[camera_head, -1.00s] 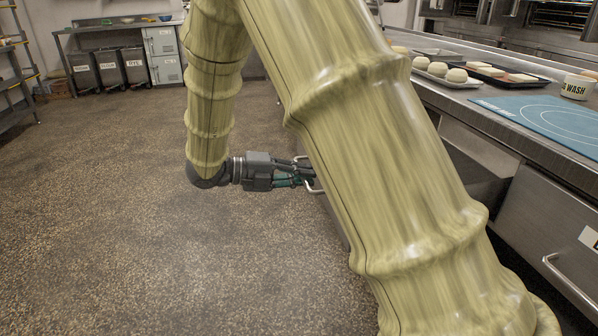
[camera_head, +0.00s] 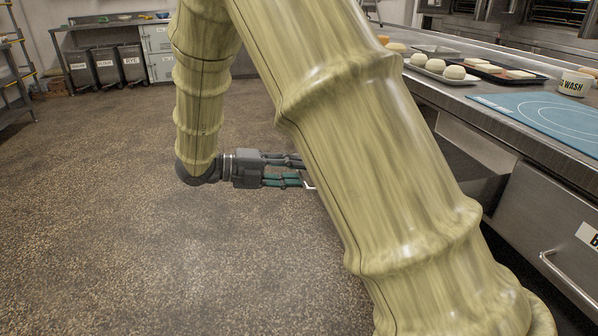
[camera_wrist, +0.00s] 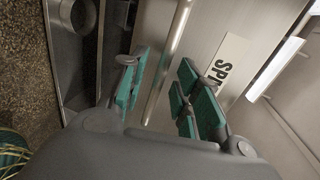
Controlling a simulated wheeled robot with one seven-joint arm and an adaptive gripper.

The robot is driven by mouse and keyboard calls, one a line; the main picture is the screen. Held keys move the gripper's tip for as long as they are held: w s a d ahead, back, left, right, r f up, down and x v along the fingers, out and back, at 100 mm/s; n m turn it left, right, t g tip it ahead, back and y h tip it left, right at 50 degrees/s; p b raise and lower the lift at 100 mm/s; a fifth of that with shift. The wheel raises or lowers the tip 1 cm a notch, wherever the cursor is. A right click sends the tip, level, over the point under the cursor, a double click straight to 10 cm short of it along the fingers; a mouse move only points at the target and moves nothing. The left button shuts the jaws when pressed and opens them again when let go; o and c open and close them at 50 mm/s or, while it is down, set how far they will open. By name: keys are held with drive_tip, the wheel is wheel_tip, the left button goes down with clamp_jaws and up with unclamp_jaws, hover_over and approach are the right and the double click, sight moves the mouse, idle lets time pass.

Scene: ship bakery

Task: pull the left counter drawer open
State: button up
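The pads are spread apart, with gaps beside the bar. In the head view my gripper (camera_head: 290,172) is at floor-side of the counter, its fingers pointing right toward a small visible bit of the handle (camera_head: 309,186). That handle stands well out from the counter, so the drawer appears pulled out. My arm hides most of the drawer.
The counter (camera_head: 440,100) on the right bears trays of dough (camera_head: 440,70), a blue mat (camera_head: 545,118) and a white tub (camera_head: 575,83). Another drawer (camera_head: 545,220) with a bar handle is near right. The floor (camera_head: 100,210) at left is clear; bins (camera_head: 105,65) stand far back.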

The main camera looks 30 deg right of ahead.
drive_tip(key=v, duration=1)
drive_tip(key=shift+a, duration=0.2)
drive_tip(key=w+d+f+n+t, duration=0.1)
drive_tip(key=d+f+n+t, duration=0.1)
drive_tip(key=f+n+t, duration=0.35)
drive_tip(key=w+d+f+n+t+y, duration=0.1)
drive_tip(key=d+f+n+t, duration=0.15)
drive_tip(key=f+n, duration=0.65)
drive_tip(key=w+d+f+n+t, duration=0.1)
drive_tip(key=d+f+n+t, duration=0.25)
drive_tip(key=f, duration=0.65)
drive_tip(key=s+a+f+n+g+y, duration=0.1)
drive_tip(key=s+a+f+n+y, duration=0.35)
drive_tip(key=s+f+n, duration=0.6)
drive_tip(key=s+a+f+n+y, duration=0.3)
drive_tip(key=s+f+n+y, duration=0.35)
drive_tip(key=f, duration=0.75)
drive_tip(key=s+a+f+n+g+y, duration=0.1)
drive_tip(key=s+a+f+n+g, duration=0.15)
drive_tip(key=s, duration=0.85)
drive_tip(key=s+a+f+n+g+y, duration=0.2)
drive_tip(key=s+g, duration=0.1)
drive_tip(key=s, duration=0.8)
wheel_tip(320, 180, up, 32)
drive_tip(key=p, duration=3.2)
drive_tip(key=shift+w+a, duration=0.15)
drive_tip(key=shift+w, duration=0.1)
